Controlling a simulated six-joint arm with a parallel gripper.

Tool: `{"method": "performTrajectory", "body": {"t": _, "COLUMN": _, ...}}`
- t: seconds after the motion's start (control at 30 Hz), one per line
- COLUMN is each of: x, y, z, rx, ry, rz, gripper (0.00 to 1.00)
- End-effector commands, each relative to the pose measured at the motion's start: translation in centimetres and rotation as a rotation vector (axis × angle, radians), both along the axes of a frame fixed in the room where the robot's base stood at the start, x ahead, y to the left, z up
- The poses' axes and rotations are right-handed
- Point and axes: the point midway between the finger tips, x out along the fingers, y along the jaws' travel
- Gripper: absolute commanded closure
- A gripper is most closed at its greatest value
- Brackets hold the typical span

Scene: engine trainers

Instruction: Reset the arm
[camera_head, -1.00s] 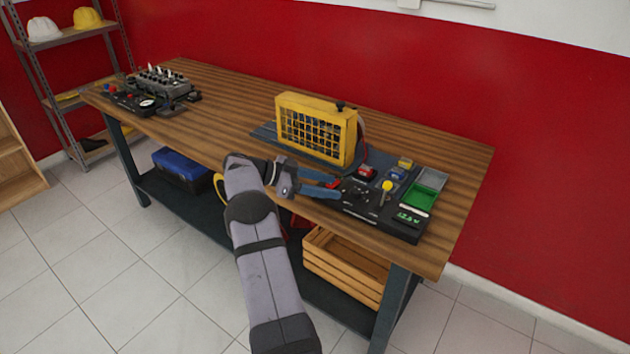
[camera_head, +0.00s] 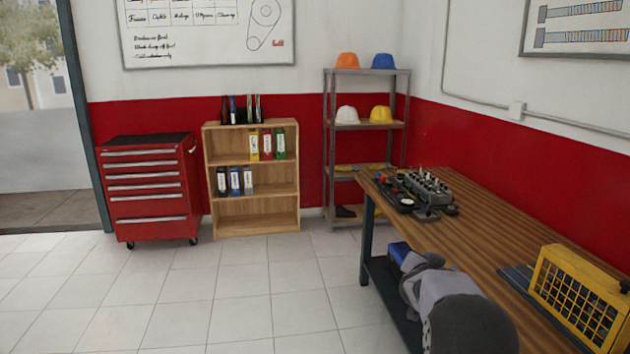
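My arm (camera_head: 455,300) shows at the bottom right as grey links, in front of the workbench's near edge. My gripper's fingers are not visible in this view. The wooden workbench (camera_head: 480,245) runs from the middle right toward the bottom right corner. An engine trainer (camera_head: 425,187) with a grey block and a black control panel stands at its far end. A yellow caged trainer (camera_head: 580,297) stands at the right edge, partly cut off by the frame.
A red tool chest (camera_head: 150,190), a wooden bookcase (camera_head: 255,205) with binders and a metal shelf (camera_head: 368,125) with hard hats stand along the back wall. The tiled floor (camera_head: 200,290) at left is clear.

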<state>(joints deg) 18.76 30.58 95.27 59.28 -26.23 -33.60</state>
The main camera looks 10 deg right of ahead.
Motion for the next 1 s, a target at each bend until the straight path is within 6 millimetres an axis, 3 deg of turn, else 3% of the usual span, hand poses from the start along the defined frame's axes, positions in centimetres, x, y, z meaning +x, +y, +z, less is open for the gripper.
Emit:
{"method": "performTrajectory", "body": {"t": 0.03, "x": 0.2, "y": 3.6, "z": -0.1, "rx": 0.028, "ry": 0.035, "rz": 0.103, "gripper": 0.55}}
{"method": "performTrajectory", "body": {"t": 0.1, "x": -0.3, "y": 8.3, "z": -1.1, "rx": 0.072, "ry": 0.098, "rz": 0.235, "gripper": 0.55}}
{"method": "performTrajectory", "body": {"t": 0.27, "x": -4.3, "y": 18.1, "z": -4.2, "rx": 0.167, "ry": 0.281, "rz": 0.491, "gripper": 0.55}}
{"method": "performTrajectory", "body": {"t": 0.4, "x": -10.7, "y": 24.6, "z": -7.1, "rx": 0.240, "ry": 0.479, "rz": 0.661, "gripper": 0.55}}
{"method": "performTrajectory", "body": {"t": 0.5, "x": -16.4, "y": 28.0, "z": -9.1, "rx": 0.280, "ry": 0.640, "rz": 0.752, "gripper": 0.55}}
{"method": "performTrajectory", "body": {"t": 0.63, "x": -24.1, "y": 30.4, "z": -11.1, "rx": 0.310, "ry": 0.849, "rz": 0.828, "gripper": 0.55}}
{"method": "performTrajectory", "body": {"t": 0.8, "x": -32.2, "y": 31.0, "z": -12.6, "rx": 0.318, "ry": 1.072, "rz": 0.864, "gripper": 0.55}}
{"method": "performTrajectory", "body": {"t": 0.9, "x": -35.2, "y": 30.7, "z": -12.9, "rx": 0.313, "ry": 1.157, "rz": 0.867, "gripper": 0.55}}
{"method": "performTrajectory", "body": {"t": 1.0, "x": -37.0, "y": 30.5, "z": -13.1, "rx": 0.310, "ry": 1.209, "rz": 0.866, "gripper": 0.55}}
